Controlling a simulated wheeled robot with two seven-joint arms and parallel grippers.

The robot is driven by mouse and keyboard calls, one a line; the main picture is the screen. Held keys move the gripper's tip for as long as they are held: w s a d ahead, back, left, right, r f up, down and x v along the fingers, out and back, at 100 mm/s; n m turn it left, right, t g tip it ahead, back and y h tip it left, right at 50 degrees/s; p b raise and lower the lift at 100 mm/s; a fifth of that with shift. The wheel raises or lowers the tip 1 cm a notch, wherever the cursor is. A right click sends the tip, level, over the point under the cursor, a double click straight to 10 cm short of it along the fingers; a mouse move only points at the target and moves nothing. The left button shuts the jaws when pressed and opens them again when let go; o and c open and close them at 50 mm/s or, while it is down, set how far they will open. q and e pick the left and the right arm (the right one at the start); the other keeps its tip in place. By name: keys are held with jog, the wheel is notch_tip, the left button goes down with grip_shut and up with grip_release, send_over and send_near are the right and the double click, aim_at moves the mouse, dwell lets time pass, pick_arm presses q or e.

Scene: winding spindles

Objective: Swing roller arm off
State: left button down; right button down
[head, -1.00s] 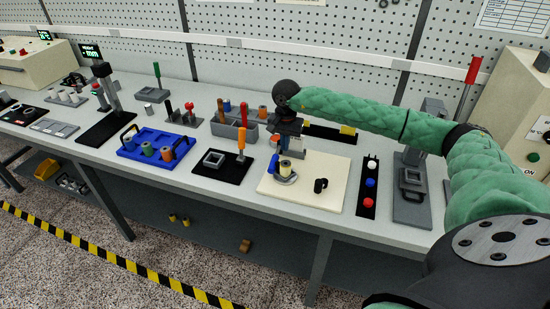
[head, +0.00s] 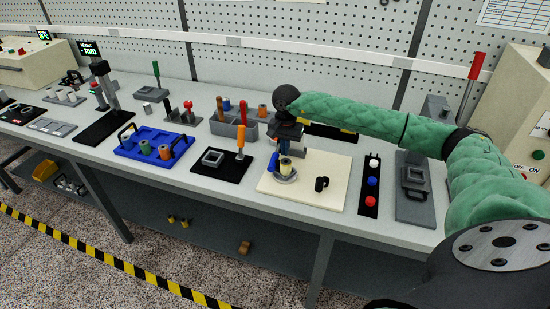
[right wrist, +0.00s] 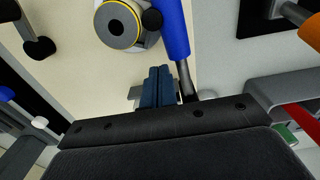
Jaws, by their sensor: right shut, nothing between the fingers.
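My right gripper (head: 285,152) is over the spindle. Its fingers (right wrist: 158,88) are shut and empty, just left of the grey rod; contact is unclear. My left gripper is out of view.
To the left are a black pad with an orange-handled tool (head: 240,142), a blue tray (head: 140,155) and a grey tool bin (head: 232,131).

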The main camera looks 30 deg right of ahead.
jog(key=shift+f+b, duration=0.6)
jog(key=shift+f, duration=0.15)
jog(key=shift+w+a+b, duration=0.6)
jog(key=shift+w+a, duration=0.55)
jog(key=shift+w, duration=0.15)
jog(key=shift+w+a+r+b, duration=0.35)
jog(key=shift+w+a+r, duration=0.1)
jog(key=shift+w, duration=0.05)
dwell(0.4)
jog(key=shift+r, duration=0.2)
jog(key=shift+w+d+r+p, duration=0.1)
jog(key=shift+w+r+p, duration=0.1)
jog(key=shift+r, duration=0.3)
jog(key=shift+w+d+r+p, duration=0.1)
jog(key=shift+r+p, duration=0.1)
jog(key=shift+r, duration=0.3)
jog(key=r, duration=0.2)
jog(key=s+r, duration=0.1)
jog(key=r, duration=0.1)
jog(key=shift+r+p, duration=0.4)
